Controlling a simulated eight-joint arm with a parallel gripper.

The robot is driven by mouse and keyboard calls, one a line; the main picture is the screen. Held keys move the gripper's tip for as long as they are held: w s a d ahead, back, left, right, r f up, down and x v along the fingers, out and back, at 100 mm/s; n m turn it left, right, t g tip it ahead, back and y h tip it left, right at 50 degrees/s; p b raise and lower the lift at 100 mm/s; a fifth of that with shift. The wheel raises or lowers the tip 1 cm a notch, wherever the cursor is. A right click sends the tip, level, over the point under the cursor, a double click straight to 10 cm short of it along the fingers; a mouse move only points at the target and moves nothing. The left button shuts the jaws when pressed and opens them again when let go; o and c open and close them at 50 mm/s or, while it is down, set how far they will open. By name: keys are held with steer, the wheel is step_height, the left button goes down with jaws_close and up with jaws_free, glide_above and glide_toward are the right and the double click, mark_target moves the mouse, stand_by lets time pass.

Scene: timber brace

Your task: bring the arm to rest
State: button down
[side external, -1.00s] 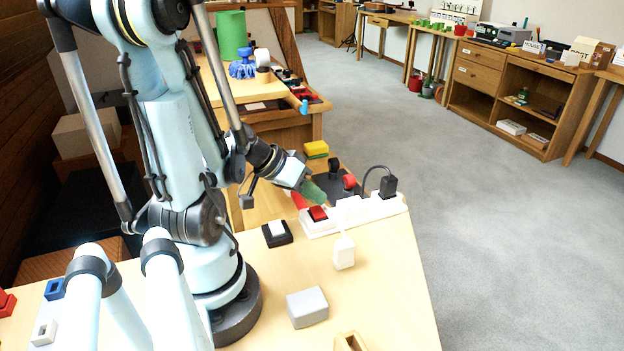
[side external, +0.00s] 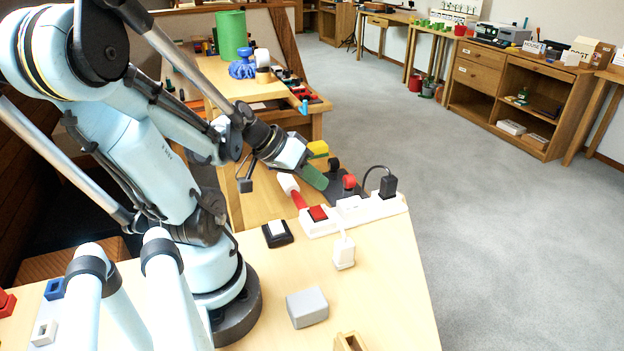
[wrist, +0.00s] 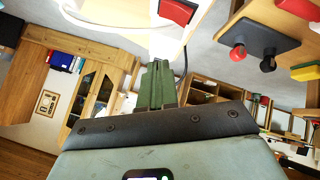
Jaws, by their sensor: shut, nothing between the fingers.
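My gripper (side external: 314,177) has green fingers and is held in the air above the far part of the table, just left of the white power strip. In the wrist view my gripper (wrist: 157,65) shows its green fingers together, with nothing between them. The fingers appear apart from the things around them.
A white power strip (side external: 376,208) with a red switch (side external: 317,213) and a black plug (side external: 388,186) lies below right. A white plug (side external: 344,253), grey box (side external: 307,307) and black-based switch (side external: 277,233) sit on the wooden table (side external: 390,290). The table's right front is mostly clear.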

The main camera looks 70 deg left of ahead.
steer(key=shift+d+r, duration=0.15)
steer(key=shift+r, duration=0.55)
steer(key=shift+w+d, duration=0.2)
steer(key=shift+d, duration=0.1)
steer(key=w+d+r+m, duration=0.1)
steer(key=w+d+m, duration=0.1)
steer(key=d, duration=0.4)
steer(key=w+d+r+m+g+y, duration=0.1)
steer(key=w+d+r+m, duration=0.1)
steer(key=d, duration=0.4)
steer(key=shift+w+m+y, duration=0.3)
steer(key=shift+w, duration=0.3)
steer(key=shift+g, duration=0.3)
